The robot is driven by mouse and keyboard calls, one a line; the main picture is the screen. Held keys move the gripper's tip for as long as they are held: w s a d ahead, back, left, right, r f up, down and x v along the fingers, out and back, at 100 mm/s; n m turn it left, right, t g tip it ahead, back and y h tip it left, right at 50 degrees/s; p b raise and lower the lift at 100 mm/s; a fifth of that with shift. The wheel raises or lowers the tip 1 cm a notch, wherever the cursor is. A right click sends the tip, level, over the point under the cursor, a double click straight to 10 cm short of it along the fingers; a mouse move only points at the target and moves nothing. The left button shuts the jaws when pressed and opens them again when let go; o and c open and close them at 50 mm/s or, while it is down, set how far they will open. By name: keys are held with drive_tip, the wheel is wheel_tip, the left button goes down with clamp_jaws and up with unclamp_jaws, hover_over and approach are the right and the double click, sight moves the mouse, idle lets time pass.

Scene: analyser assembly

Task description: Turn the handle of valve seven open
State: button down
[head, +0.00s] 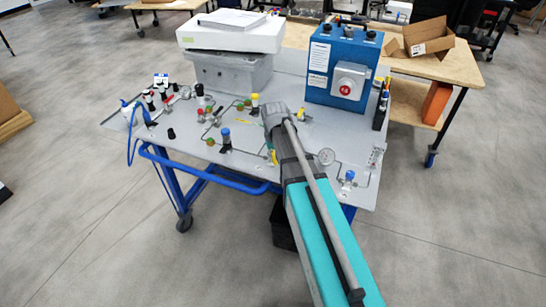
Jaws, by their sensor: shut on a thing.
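The grey panel (185,140) on the blue cart carries several small valves joined by thin pipes. The valve numbers are too small to read, so I cannot tell which is valve seven from its label. My gripper (270,142) is down at the panel's middle right, at the far end of my arm, and is shut on a valve handle. A small yellow piece (274,157) shows right beside it, by the arm's left edge. My arm hides most of the fingers and the grip, so the handle's angle does not show clearly.
A blue box (341,65) with a red button stands behind and right of my arm. A grey-white device (230,70) with papers on top is at the back left.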

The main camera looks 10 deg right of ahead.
drive_tip(key=n, duration=0.2)
drive_tip(key=d+n, duration=0.2)
drive_tip(key=n, duration=0.1)
drive_tip(key=shift+w+n, duration=0.1)
drive_tip(key=shift+n, duration=0.2)
drive_tip(key=n, duration=0.2)
drive_tip(key=w+d+n, duration=0.1)
drive_tip(key=n, duration=0.2)
drive_tip(key=shift+w+d, duration=0.1)
drive_tip(key=shift+d, duration=0.05)
drive_tip(key=shift+n, duration=0.3)
drive_tip(key=c, duration=0.6)
unclamp_jaws()
drive_tip(key=shift+w, duration=0.1)
